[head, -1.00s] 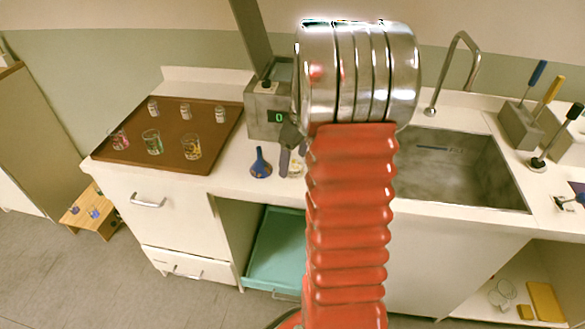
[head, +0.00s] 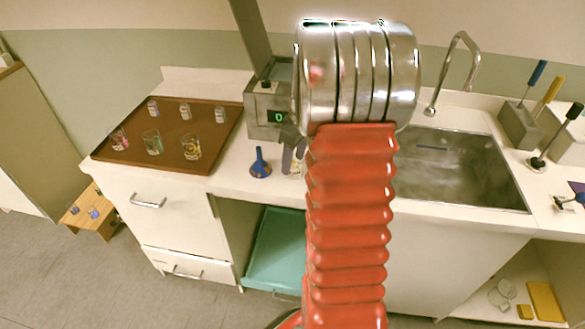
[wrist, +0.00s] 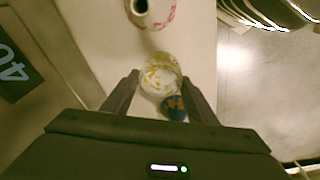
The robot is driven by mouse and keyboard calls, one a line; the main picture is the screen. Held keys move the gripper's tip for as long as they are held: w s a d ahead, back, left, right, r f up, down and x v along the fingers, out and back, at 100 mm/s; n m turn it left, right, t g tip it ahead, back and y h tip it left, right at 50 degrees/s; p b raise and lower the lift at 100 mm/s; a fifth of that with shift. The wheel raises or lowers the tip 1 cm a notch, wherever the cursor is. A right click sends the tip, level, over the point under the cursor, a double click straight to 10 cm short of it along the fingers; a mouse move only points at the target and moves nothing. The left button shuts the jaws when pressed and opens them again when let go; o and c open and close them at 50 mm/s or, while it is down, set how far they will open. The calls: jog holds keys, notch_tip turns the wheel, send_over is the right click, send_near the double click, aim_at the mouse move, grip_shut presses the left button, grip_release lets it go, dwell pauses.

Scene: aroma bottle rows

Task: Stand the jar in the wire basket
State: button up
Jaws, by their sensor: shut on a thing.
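A small clear jar (wrist: 160,72) with yellowish contents sits between the two fingers of my gripper (wrist: 158,95) in the wrist view. My gripper is shut on it. In the head view my gripper (head: 290,160) is at the counter beside the scale, and the jar (head: 297,169) is mostly hidden behind a finger and my arm. I cannot tell whether the jar touches the counter. I cannot make out a wire basket in either view.
A blue funnel (head: 260,166) stands just left of my gripper. A scale (head: 264,112) is behind it. A brown tray (head: 170,111) with several glasses and jars is to the left. The sink (head: 450,170) is to the right, with brushes in a holder (head: 519,127) beyond.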

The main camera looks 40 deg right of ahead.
jog(key=c, duration=0.4)
notch_tip(320, 180, up, 10)
dwell(0.6)
dwell(0.4)
